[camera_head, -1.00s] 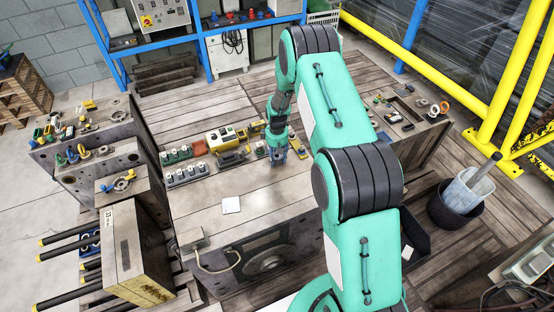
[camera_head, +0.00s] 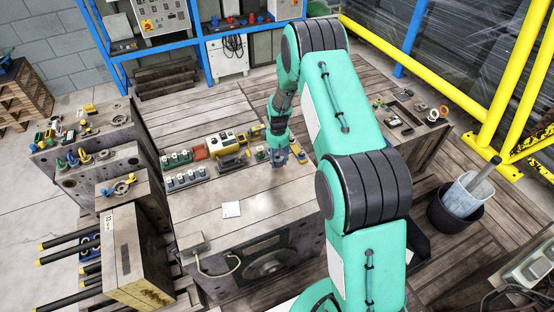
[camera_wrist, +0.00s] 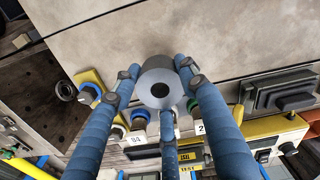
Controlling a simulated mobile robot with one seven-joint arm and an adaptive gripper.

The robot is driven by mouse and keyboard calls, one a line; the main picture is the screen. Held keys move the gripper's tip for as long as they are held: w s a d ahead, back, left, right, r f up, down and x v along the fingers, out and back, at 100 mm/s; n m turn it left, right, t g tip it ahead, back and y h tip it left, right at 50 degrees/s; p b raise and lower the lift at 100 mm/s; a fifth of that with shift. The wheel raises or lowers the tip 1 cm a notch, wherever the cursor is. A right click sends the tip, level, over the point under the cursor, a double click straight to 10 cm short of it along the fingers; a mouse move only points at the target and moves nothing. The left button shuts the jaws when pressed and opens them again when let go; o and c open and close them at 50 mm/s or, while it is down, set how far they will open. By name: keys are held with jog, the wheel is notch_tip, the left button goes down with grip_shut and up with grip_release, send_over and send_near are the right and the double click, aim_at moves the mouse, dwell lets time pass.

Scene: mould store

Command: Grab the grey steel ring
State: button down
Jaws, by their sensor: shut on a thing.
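The grey steel ring (camera_wrist: 160,66) shows in the wrist view as a thick, smooth ring with a dark hole, facing the camera. My gripper (camera_wrist: 160,88) has three blue fingers closed around the ring's outside, with fingertips at its left, right and lower side. In the head view my gripper (camera_head: 278,160) points down over the far right part of the central mould block (camera_head: 240,190). The ring cannot be made out in the head view. How far it is above the surface is not clear.
Colored buttons, switch boxes and a yellow control unit (camera_head: 220,141) crowd the block's far edge beside my gripper. A white card (camera_head: 231,209) lies on the otherwise clear front part. Another mould block with small parts (camera_head: 407,116) stands right, near yellow railing (camera_head: 430,74).

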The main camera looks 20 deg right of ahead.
jog(key=s+a, duration=0.1)
jog(key=s, duration=0.3)
jog(key=s+r, duration=0.1)
jog(key=s, duration=0.4)
jog(key=s+a+p, duration=0.1)
jog(key=s, duration=0.4)
jog(key=shift+a+r, duration=0.2)
jog(key=shift+a, duration=0.15)
